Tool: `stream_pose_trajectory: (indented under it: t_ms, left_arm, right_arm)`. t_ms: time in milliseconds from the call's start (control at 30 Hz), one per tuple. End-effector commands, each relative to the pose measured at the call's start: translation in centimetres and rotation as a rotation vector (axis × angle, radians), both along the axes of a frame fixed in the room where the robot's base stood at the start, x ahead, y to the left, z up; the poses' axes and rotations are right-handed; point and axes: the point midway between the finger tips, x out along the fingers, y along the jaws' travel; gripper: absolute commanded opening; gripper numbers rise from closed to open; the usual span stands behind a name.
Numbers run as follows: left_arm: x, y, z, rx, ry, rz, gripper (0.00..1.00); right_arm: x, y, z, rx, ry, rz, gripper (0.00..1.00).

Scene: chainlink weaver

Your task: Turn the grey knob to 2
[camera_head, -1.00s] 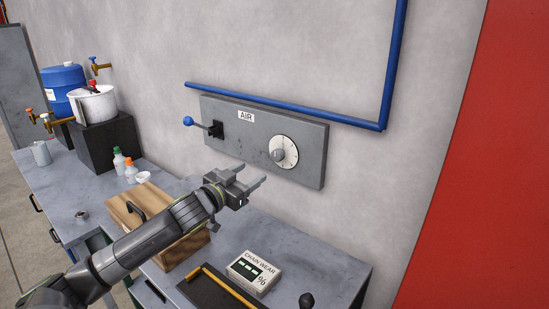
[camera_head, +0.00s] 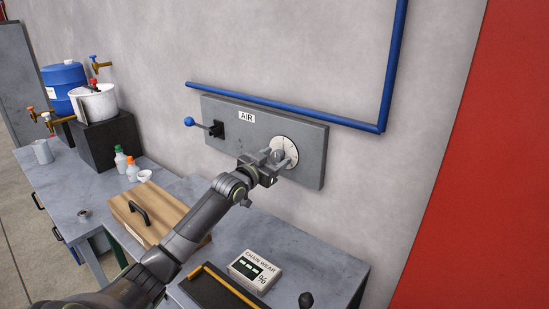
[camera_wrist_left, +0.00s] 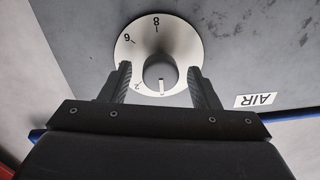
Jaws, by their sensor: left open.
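The grey knob (camera_wrist_left: 160,72) sits at the middle of a white dial (camera_wrist_left: 183,42) in the left wrist view, where figures such as 8 and 6 show upside down. A white pointer mark on the knob points toward the gripper's base. The dial (camera_head: 289,148) is on the right of the grey AIR panel (camera_head: 310,170) on the wall. My left gripper (camera_head: 277,157) is open at the dial. In the left wrist view its fingers (camera_wrist_left: 160,84) stand on either side of the knob, with gaps between; contact is not visible. My right gripper is not in view.
A blue-balled lever (camera_head: 189,122) sticks out at the panel's left. A blue pipe (camera_head: 290,109) runs above it. Below are a wooden box (camera_head: 165,207), a chain wear box (camera_head: 252,267) and a dark tray (camera_head: 215,289) on the bench.

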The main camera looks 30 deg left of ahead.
Motion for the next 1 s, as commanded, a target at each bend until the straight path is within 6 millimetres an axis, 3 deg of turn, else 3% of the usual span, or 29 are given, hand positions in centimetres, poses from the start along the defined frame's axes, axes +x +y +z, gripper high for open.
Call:
stream_pose_trajectory:
  t_ms: [267, 600, 1000]
  left_arm:
    - [0.1, 0.0, -0.1, 0.001, 0.001, 0.000, 0.56]
    - [0.1, 0.0, 0.0, 0.000, 0.001, 0.000, 0.13]
    - [0.1, 0.0, -0.4, 0.084, -0.007, -0.001, 0.11]
  right_arm:
    - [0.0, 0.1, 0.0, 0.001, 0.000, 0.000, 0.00]
    - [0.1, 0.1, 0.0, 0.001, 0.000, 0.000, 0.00]
    - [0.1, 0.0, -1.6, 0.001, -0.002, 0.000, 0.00]
